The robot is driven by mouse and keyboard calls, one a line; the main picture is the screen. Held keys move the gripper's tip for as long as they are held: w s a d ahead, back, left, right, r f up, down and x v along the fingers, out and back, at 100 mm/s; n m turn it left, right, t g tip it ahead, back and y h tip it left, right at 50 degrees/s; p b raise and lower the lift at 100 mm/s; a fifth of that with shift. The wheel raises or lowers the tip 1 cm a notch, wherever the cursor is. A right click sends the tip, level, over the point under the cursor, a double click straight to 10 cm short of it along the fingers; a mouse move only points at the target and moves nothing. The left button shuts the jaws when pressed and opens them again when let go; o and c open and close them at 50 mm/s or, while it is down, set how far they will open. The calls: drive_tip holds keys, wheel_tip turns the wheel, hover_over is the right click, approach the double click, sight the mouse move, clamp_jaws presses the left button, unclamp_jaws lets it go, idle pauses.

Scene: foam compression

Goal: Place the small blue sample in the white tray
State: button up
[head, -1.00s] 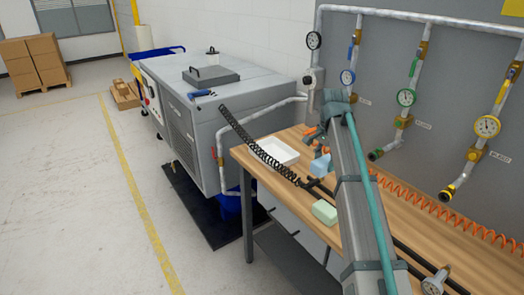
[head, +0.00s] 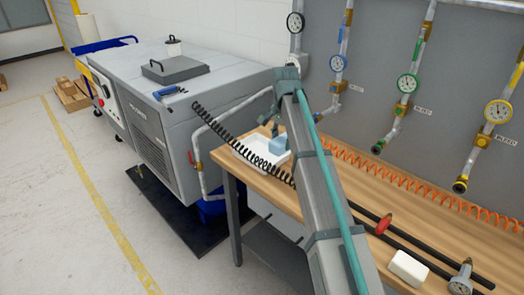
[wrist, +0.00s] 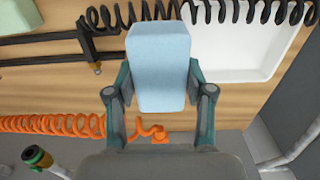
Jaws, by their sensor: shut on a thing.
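My gripper (wrist: 158,82) is shut on the small blue sample (wrist: 158,55), with one finger on each side of it. The sample also shows in the head view (head: 279,144), where it overlaps the right part of the white tray (head: 248,157). In the wrist view the white tray (wrist: 235,58) lies just right of the sample, with its flat inside visible. The sample appears held above the table near the tray's edge. Its exact height cannot be told. In the head view my arm hides part of the gripper.
A pale green block (wrist: 28,15) lies on the wooden table (head: 440,210). A white block (head: 408,268) is near the front right. A black coiled hose (head: 240,140) crosses near the tray. An orange coil (head: 420,190) runs along the back, below wall gauges.

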drive_tip(key=w+a+f+p, duration=0.1)
drive_tip(key=w+a+f, duration=0.1)
drive_tip(key=w, duration=0.1)
drive_tip(key=w+a+f+p, duration=0.1)
drive_tip(key=w+a+f, duration=0.1)
drive_tip(key=w+f, duration=0.1)
drive_tip(key=w+a+f+p, duration=0.1)
drive_tip(key=w+a+f, duration=0.1)
drive_tip(key=w+f, duration=0.1)
drive_tip(key=shift+f, duration=0.15)
drive_tip(key=shift+w+a+f+p, duration=0.1)
drive_tip(key=shift+f+p, duration=0.35)
drive_tip(key=shift+f, duration=1.25)
drive_tip(key=shift+f, duration=0.2)
drive_tip(key=o, duration=1.1)
drive_tip(key=shift+r, duration=0.1)
wheel_tip(320, 180, up, 12)
drive_tip(key=b, duration=0.2)
drive_tip(key=shift+r+b, duration=0.15)
drive_tip(key=shift+b, duration=0.15)
